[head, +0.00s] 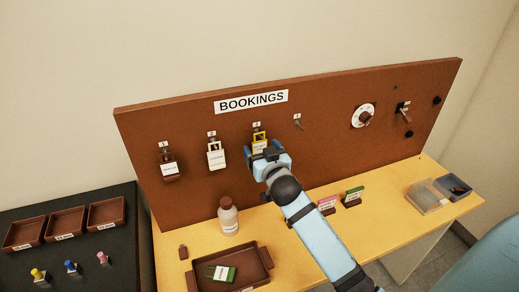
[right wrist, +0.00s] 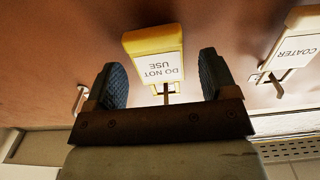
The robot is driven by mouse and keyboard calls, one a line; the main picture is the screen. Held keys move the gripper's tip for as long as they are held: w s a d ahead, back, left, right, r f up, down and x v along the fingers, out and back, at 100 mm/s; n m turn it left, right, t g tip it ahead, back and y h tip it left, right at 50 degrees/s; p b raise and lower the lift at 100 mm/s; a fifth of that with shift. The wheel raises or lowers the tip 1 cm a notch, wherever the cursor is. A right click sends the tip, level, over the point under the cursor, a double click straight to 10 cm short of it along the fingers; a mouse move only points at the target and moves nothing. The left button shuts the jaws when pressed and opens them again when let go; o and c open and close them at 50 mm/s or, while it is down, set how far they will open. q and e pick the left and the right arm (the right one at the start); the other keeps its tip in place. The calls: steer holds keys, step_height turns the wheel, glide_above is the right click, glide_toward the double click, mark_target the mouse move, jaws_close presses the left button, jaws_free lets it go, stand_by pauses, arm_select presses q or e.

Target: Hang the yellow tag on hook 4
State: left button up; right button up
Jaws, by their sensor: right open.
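The yellow tag (head: 260,146) hangs on hook 3 of the brown board (head: 330,120). In the right wrist view the tag (right wrist: 152,58) reads "DO NOT USE" upside down. Hook 4 (head: 298,123) is bare, to the right of the yellow tag; a bare hook also shows at the left of the right wrist view (right wrist: 80,98). My right gripper (head: 266,153) is open just in front of the yellow tag. Its fingers (right wrist: 161,78) stand on either side of the tag's lower part with gaps visible. My left gripper is not in view.
A cream tag (head: 216,156) hangs on hook 2 and a dark red tag (head: 169,166) on hook 1. A dial (head: 364,116) and a switch (head: 403,113) are at the board's right.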

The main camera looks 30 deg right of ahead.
steer(key=c, duration=1)
steer(key=shift+r, duration=0.1)
steer(key=shift+r, duration=0.55)
steer(key=b+v, duration=0.3)
steer(key=v, duration=1.5)
steer(key=shift+a+r, duration=0.15)
steer(key=shift+r, duration=0.05)
steer(key=shift+o, duration=0.3)
